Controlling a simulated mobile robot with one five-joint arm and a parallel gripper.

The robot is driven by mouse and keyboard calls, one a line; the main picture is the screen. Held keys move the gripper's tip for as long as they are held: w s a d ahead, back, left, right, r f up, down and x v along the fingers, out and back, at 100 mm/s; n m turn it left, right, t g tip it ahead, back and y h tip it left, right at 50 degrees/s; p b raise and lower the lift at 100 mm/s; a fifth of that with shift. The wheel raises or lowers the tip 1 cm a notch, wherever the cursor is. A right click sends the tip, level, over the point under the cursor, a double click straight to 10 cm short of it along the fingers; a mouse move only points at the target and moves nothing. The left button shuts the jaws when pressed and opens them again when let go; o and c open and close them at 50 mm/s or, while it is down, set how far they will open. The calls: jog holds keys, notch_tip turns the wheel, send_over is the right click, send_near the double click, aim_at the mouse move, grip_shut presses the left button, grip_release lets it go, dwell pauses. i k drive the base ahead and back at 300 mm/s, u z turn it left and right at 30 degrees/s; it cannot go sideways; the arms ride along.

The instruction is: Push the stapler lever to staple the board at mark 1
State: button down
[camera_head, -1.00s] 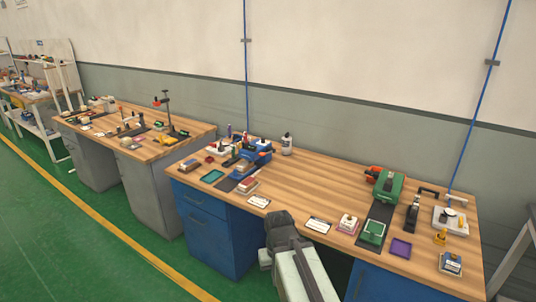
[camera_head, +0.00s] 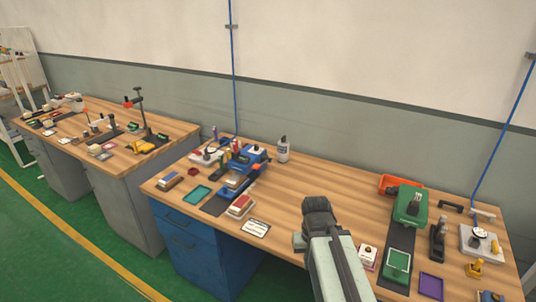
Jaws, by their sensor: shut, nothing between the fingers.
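My gripper (camera_head: 318,206) is dark and shut, with nothing in it. It shows above the front middle of the near wooden bench (camera_head: 300,188), and my pale arm rises from the bottom edge. A blue machine (camera_head: 243,160) stands on the left half of this bench, with a dark strip in front. A green machine (camera_head: 410,204) stands on the right half, also on a dark strip. A small black upright device (camera_head: 438,238) is right of it. I cannot tell which of these is the stapler. A lever, the board and mark 1 cannot be made out.
A teal tray (camera_head: 197,194), a purple tray (camera_head: 431,287) and a white card (camera_head: 256,228) lie near the front edge. An orange bin (camera_head: 392,184) is at the back right. The bench's middle is clear.

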aim_at(256, 166)
jog(key=i, duration=0.8)
jog(key=u, duration=0.95)
jog(key=i, duration=0.65)
jog(key=u, duration=0.4)
jog(key=k, duration=0.85)
jog(key=u, duration=0.2)
jog(key=i, duration=0.85)
jog(key=z, duration=0.1)
